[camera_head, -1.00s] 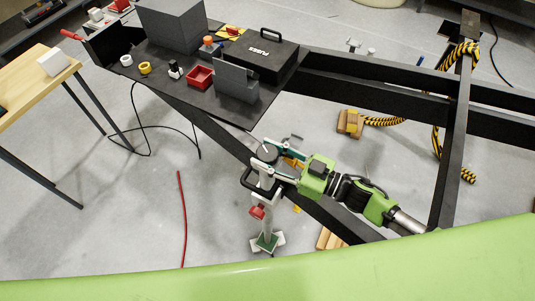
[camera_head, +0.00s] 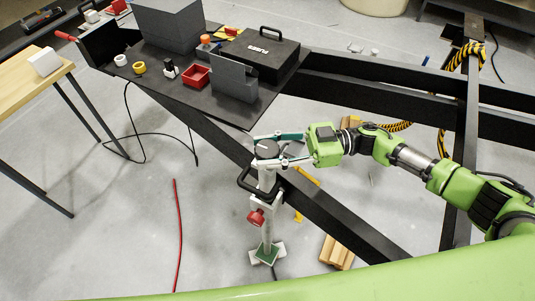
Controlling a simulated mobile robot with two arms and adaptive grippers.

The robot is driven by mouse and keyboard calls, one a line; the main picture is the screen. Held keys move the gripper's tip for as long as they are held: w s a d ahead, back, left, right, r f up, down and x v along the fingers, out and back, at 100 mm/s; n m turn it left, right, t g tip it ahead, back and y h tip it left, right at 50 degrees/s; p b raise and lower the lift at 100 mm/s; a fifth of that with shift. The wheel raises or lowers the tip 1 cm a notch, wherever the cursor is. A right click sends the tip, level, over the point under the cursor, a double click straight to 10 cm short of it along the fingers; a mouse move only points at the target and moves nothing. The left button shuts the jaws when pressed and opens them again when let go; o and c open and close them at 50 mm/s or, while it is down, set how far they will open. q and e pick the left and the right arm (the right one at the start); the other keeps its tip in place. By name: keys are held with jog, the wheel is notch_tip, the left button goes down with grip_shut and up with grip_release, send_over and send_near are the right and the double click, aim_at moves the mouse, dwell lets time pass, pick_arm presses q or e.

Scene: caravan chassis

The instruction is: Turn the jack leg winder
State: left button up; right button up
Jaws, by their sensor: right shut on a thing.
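The jack leg (camera_head: 267,232) stands upright on the floor beside the dark chassis beam, with a green and white foot and a red knob (camera_head: 256,217) partway up. The fingers hide part of the winder. A black loop (camera_head: 246,184) sticks out left, just below. My left gripper is not in view.
The dark chassis plate (camera_head: 205,102) behind holds a black fuse case (camera_head: 259,55), a red tray (camera_head: 196,76) and small parts. A dark beam (camera_head: 340,222) runs past the jack. A red rod (camera_head: 177,235) lies on the open floor to the left.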

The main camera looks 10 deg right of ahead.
jog(key=shift+w+r, duration=0.1)
dwell(0.3)
jog(key=o, duration=1.2)
jog(key=shift+d, duration=0.1)
jog(key=shift+c, duration=0.2)
jog(key=d, duration=1.2)
jog(key=shift+w, duration=0.25)
